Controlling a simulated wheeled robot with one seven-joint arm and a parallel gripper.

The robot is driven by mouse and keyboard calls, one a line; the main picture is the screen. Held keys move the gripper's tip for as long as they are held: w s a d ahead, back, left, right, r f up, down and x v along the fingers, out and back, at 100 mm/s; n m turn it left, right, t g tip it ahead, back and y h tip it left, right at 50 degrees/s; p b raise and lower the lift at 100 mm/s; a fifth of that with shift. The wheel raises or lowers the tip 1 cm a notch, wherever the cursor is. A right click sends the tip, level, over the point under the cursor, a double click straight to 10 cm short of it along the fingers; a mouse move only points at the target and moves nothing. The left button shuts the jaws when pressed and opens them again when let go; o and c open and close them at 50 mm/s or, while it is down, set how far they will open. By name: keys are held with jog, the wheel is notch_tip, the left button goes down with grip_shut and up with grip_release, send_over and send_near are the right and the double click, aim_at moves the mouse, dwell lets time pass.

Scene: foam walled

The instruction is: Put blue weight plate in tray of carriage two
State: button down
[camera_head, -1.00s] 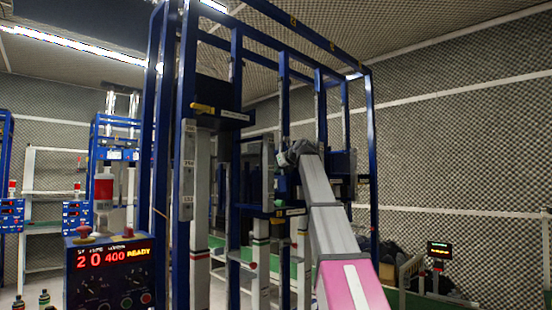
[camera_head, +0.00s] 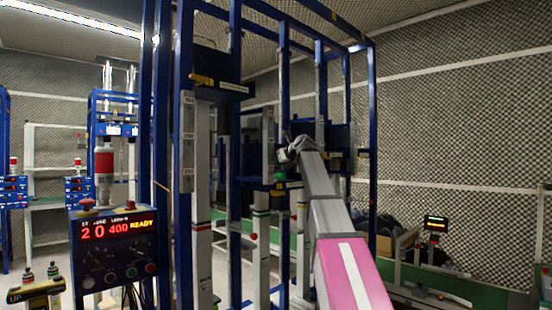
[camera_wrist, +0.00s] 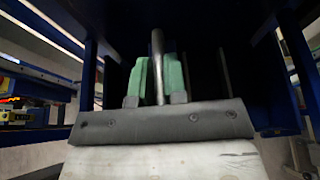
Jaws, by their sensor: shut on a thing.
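In the wrist view my gripper (camera_wrist: 158,82) has two green finger pads standing upright with a narrow grey upright thing (camera_wrist: 158,50) between them. The gripper is shut on this thing. I cannot tell whether it is the blue weight plate seen edge-on; no clearly blue plate shows. In the head view my gripper (camera_head: 290,150) reaches into a tall blue frame (camera_head: 371,150) and its fingers are too small to make out. Carriage two and its tray cannot be told apart from the other parts of the frame.
A control box (camera_head: 114,250) reading "20 400 READY" stands at the left front. Blue posts (camera_head: 160,150) rise close to my arm. A green bench (camera_head: 440,284) with a small display (camera_head: 436,223) is at the right. A yellow "UP" box (camera_head: 35,290) is at lower left.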

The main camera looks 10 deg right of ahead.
dwell(0.3)
jog(key=c, duration=1.5)
grip_release()
jog(key=shift+f, duration=0.1)
jog(key=o, duration=0.3)
jog(key=shift+o, duration=0.2)
jog(key=v, duration=1.2)
